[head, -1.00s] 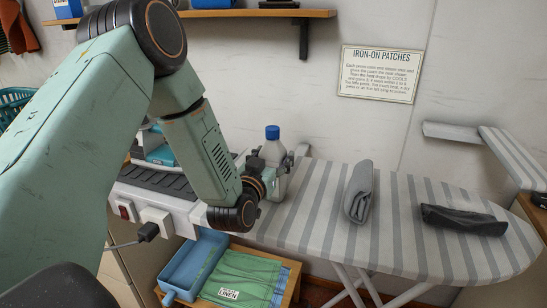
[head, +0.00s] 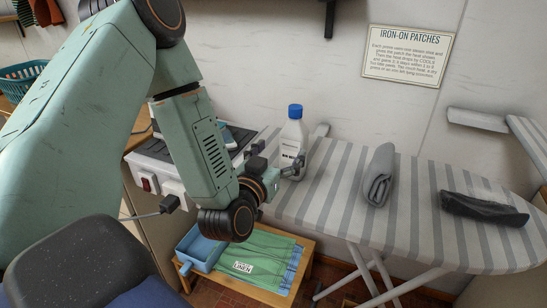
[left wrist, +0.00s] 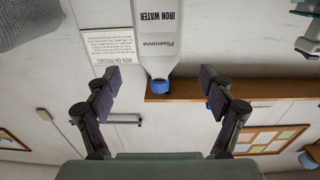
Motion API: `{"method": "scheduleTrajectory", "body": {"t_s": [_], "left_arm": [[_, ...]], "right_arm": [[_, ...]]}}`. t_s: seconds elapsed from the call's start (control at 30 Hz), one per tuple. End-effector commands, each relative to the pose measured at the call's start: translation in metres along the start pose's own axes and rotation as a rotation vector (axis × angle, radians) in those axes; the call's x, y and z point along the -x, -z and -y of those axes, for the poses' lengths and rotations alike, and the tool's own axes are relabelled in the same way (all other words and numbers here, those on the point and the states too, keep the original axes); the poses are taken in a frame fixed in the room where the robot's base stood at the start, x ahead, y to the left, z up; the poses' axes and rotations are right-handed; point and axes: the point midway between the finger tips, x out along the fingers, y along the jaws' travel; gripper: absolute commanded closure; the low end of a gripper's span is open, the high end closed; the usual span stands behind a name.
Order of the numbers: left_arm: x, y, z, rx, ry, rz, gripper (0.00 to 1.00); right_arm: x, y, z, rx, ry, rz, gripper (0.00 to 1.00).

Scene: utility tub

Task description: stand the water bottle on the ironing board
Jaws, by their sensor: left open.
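The water bottle (head: 292,140), white with a blue cap, stands upright on the grey-and-white striped ironing board (head: 330,205), near its left end. Its lower part is partly hidden by my gripper in the head view. My left gripper (head: 277,162) is open, in front of the bottle and slightly left of it. In the left wrist view, which is upside down, the bottle (left wrist: 167,32) lies ahead of the spread fingers (left wrist: 158,88), with a visible gap to both. My right gripper is not in view.
A folded grey cloth (head: 379,175) and a dark cloth (head: 484,209) lie on the board to the right. An ironing station (head: 165,170) with a cable adjoins the board's left end. Below is a low wooden table with a blue tray (head: 203,250) and green linen (head: 262,258).

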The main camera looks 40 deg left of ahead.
Motion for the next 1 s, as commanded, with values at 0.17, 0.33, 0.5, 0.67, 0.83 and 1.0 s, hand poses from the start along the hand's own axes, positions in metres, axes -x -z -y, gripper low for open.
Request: {"method": "scheduleTrajectory", "body": {"t_s": [0.17,0.33,0.5,0.67,0.83,1.0], "left_arm": [[0.026,-0.001,0.0,0.002,0.0,0.003,0.18],[0.035,0.0,0.0,0.0,0.0,0.001,0.18],[0.036,0.0,0.0,0.0,0.0,-0.001,0.18],[0.036,0.0,0.0,0.0,0.0,-0.001,0.18],[0.036,0.0,0.0,0.0,0.0,0.0,0.18],[0.031,0.0,0.0,-0.001,-0.001,-0.002,0.18]], "right_arm": [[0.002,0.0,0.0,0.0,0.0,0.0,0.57],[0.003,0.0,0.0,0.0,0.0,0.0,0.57],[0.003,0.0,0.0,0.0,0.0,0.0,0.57],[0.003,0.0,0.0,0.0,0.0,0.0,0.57],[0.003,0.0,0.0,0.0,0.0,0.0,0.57],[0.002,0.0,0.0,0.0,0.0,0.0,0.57]]}}
